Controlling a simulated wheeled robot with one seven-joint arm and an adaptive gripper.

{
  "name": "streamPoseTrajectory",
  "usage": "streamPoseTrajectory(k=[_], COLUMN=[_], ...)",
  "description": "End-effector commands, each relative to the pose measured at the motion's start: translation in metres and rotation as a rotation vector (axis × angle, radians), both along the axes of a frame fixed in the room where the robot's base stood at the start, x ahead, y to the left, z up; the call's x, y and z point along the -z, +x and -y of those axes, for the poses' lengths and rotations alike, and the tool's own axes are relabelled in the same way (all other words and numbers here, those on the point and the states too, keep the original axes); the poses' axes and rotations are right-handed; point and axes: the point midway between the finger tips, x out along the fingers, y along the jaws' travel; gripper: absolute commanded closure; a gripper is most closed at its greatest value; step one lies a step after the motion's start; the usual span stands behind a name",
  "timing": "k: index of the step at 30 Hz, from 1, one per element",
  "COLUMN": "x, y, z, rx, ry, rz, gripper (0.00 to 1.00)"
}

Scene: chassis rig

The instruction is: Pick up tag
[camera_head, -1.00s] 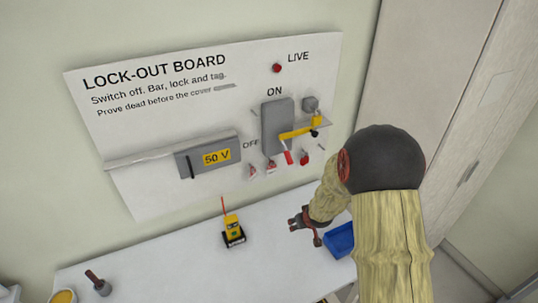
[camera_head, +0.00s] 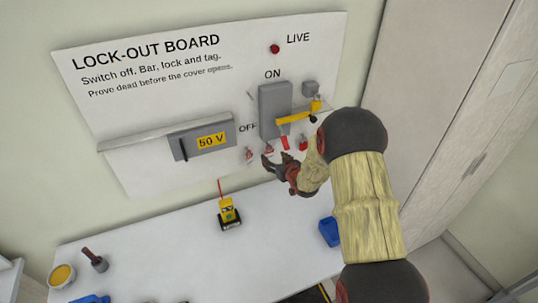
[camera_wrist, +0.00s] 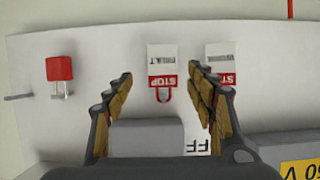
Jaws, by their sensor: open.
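Two white tags with red STOP bands hang on the lock-out board (camera_head: 140,110). In the wrist view, one tag (camera_wrist: 163,66) lies between the fingertips of my gripper (camera_wrist: 160,73), with a red loop at its STOP end. The other tag (camera_wrist: 221,56) is to its right, partly hidden by the right finger. In the head view, the tags show small below the switch, one at left (camera_head: 249,155) and one beside my gripper (camera_head: 268,164). My gripper is open and empty, facing the board; contact with the tag cannot be told.
A red padlock (camera_wrist: 59,68) hangs left in the wrist view. The grey switch (camera_head: 274,110) with a yellow bar (camera_head: 296,117) is above my gripper. A grey 50 V box (camera_head: 202,139) is left.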

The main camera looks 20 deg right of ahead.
Motion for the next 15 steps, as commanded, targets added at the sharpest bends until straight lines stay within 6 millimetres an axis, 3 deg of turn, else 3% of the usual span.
streamPoseTrajectory(k=[6, 15], x=[0.009, 0.012], y=[0.028, 0.037], z=[-0.004, -0.004], rx=[0.000, 0.000], ry=[0.000, 0.000], rz=[-0.001, -0.001], gripper=[0.44, 0.44])
